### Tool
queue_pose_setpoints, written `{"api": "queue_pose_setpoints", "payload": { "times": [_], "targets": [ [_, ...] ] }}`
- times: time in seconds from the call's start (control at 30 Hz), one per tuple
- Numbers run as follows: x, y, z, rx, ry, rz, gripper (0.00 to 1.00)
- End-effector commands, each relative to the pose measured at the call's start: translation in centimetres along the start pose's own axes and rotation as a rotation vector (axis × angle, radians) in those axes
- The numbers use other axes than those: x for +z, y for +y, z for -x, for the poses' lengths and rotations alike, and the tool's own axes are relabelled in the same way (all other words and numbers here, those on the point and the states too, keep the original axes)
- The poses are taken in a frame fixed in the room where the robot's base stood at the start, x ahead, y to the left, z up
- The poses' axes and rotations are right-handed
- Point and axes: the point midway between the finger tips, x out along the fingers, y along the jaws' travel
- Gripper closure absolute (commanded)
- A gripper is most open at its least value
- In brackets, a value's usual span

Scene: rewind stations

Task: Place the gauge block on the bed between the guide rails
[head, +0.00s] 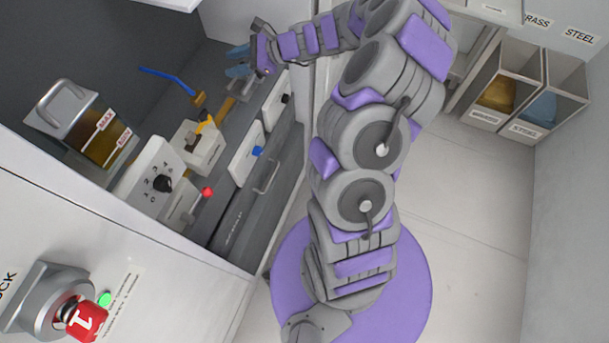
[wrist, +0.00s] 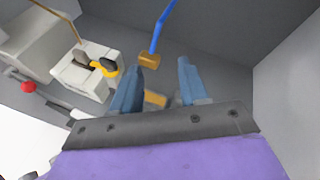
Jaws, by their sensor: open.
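My gripper (head: 237,62) is open with its two blue fingers apart, above the far end of the machine's dark bed; in the wrist view (wrist: 158,78) nothing is clamped between them. A tan bar (head: 225,106) lies on the bed, and its end (wrist: 155,99) shows between the fingers, partly hidden by the left one. A small brass block (head: 199,98) is at the lower end of a blue hose and also shows in the wrist view (wrist: 149,60). I cannot tell which piece is the gauge block. The guide rails are not clearly made out.
A white block with a yellow-and-black clamp (head: 203,140), a numbered dial box (head: 150,187) and a red knob (head: 207,192) crowd the near side. A clear tank (head: 98,138) stands left. Bins (head: 510,88) are at the right wall. The floor there is clear.

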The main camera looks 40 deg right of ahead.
Motion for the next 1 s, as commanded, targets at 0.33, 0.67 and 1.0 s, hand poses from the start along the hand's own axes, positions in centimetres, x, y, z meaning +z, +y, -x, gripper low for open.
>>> {"api": "queue_pose_setpoints", "payload": {
  "times": [0.33,0.67,1.0],
  "targets": [
    [12.3,12.3,-1.2,0.385,-0.018,0.524,0.56],
    [15.9,23.7,2.9,0.734,0.030,0.964,0.56],
    [14.5,31.6,10.7,1.080,0.147,1.329,0.56]
  ]
}}
